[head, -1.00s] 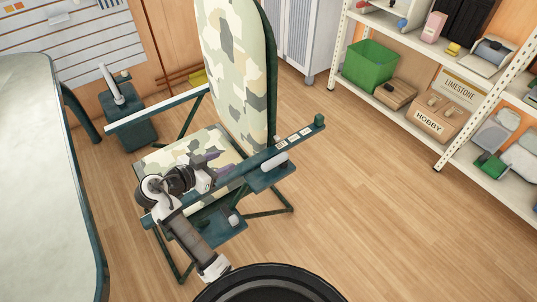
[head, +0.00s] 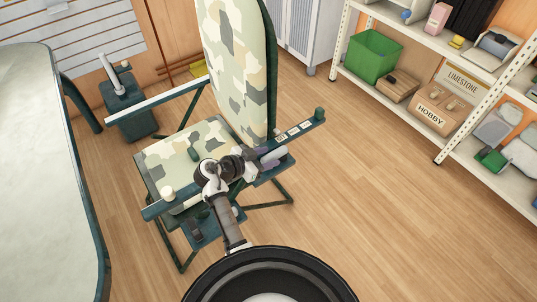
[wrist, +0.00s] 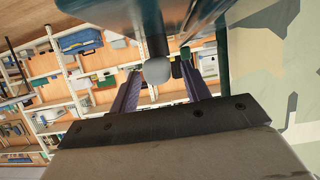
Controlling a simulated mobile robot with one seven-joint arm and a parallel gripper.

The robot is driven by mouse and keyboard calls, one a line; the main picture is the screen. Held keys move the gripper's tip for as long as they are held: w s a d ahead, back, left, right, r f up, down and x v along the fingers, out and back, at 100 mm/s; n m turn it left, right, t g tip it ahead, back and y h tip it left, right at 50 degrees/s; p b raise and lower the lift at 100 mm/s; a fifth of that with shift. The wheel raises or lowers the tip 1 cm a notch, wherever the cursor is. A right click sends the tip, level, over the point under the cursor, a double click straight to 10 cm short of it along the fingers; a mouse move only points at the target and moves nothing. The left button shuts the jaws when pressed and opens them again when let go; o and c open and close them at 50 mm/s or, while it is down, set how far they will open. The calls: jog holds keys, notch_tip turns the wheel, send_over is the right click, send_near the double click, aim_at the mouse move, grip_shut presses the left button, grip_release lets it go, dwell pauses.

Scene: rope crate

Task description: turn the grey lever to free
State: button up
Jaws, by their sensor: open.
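The camouflage chair (head: 236,60) has a dark teal armrest bar with small white labels (head: 293,131) near its far end. A pale grey lever handle (head: 276,154) shows beside the bar there. My gripper (head: 268,159) is at this handle and partly covers it. In the wrist view, a round grey lever end (wrist: 157,71) on a dark stem hangs between the two open purple fingers of my gripper (wrist: 160,88). I see no clear contact with either finger. The labels are too small to read.
A pale table (head: 30,180) is at the left, and a shelf with a green bin (head: 372,58) and a box marked HOBBY (head: 438,112) at the right. The floor right of the chair is clear.

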jog(key=shift+w+d+f, duration=0.2)
jog(key=shift+w+d, duration=0.1)
jog(key=shift+d, duration=0.15)
grip_shut()
